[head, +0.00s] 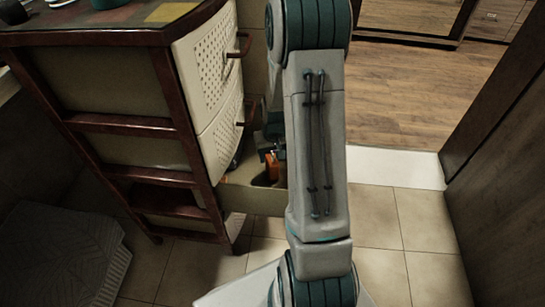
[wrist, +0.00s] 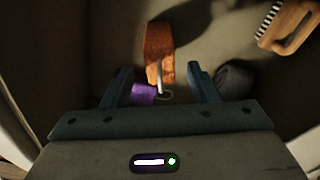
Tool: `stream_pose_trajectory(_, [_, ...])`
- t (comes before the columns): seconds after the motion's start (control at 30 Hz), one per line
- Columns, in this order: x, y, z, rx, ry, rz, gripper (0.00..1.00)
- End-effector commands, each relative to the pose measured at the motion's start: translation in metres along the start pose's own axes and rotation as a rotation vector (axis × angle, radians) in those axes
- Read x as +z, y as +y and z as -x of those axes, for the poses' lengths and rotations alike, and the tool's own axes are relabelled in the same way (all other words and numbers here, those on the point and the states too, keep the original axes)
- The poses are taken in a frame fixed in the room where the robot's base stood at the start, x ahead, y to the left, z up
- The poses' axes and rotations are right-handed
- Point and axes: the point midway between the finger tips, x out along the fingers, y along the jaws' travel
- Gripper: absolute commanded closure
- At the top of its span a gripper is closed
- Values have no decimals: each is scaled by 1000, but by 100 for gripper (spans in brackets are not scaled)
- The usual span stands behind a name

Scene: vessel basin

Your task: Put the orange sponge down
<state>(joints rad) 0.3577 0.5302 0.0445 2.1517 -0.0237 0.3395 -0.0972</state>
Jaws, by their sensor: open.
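The orange sponge (wrist: 160,42) lies on the floor of an open drawer in the wrist view, ahead of and partly between my fingertips. In the head view a small orange patch of it (head: 271,167) shows inside the pulled-out bottom drawer (head: 250,203). My gripper (wrist: 160,68) is open, with a clear gap on both sides of the sponge. In the head view my gripper (head: 274,146) is mostly hidden by my arm and reaches down over the drawer. How far the fingertips are above the drawer floor I cannot tell.
In the wrist view, a purple item (wrist: 143,94) and a thin pale item (wrist: 161,80) lie near the sponge. A dark round object (wrist: 235,77) is right of the right finger. A wooden brush (wrist: 289,27) lies upper right. The drawer cabinet (head: 205,75) stands left of my arm.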

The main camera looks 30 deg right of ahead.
Motion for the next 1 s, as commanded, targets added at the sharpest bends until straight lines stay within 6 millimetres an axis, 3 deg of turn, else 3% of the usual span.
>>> stream_pose_trajectory(0.03, [-1,0,12,0,2,0,46])
stream_pose_trajectory(0.2, [0,0,26,0,0,0,46])
stream_pose_trajectory(0.63, [-2,5,34,5,12,-22,46])
stream_pose_trajectory(0.73, [-11,21,56,22,57,-98,46])
stream_pose_trajectory(0.93, [-6,15,118,26,118,-168,46])
stream_pose_trajectory(1.0, [8,-6,132,14,104,-126,46])
